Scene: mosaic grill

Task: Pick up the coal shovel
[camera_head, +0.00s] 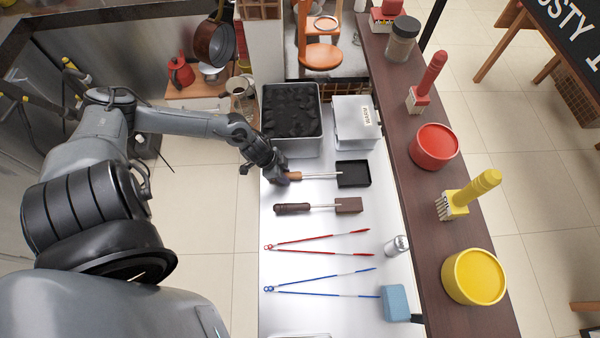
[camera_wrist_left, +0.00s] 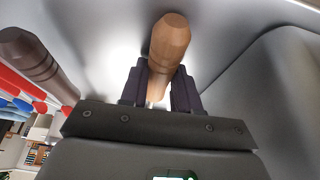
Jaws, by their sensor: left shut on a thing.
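The coal shovel has a wooden handle (camera_head: 294,176), a thin metal shaft and a square black pan (camera_head: 354,174). It lies across the steel counter, in front of the coal bin (camera_head: 291,112). My left gripper (camera_head: 284,178) is shut on the handle near its left end. In the left wrist view the wooden handle (camera_wrist_left: 168,48) stands between the two dark fingers (camera_wrist_left: 160,88). I cannot tell whether the shovel is clear of the counter. My right gripper is not in view.
A brown-handled spatula (camera_head: 292,209), red tongs (camera_head: 315,242) and blue tongs (camera_head: 318,281) lie below the shovel on the counter (camera_head: 285,318). A grey box (camera_head: 354,138) stands behind the pan. A dark wooden shelf (camera_head: 425,200) holding jars and brushes borders the right side.

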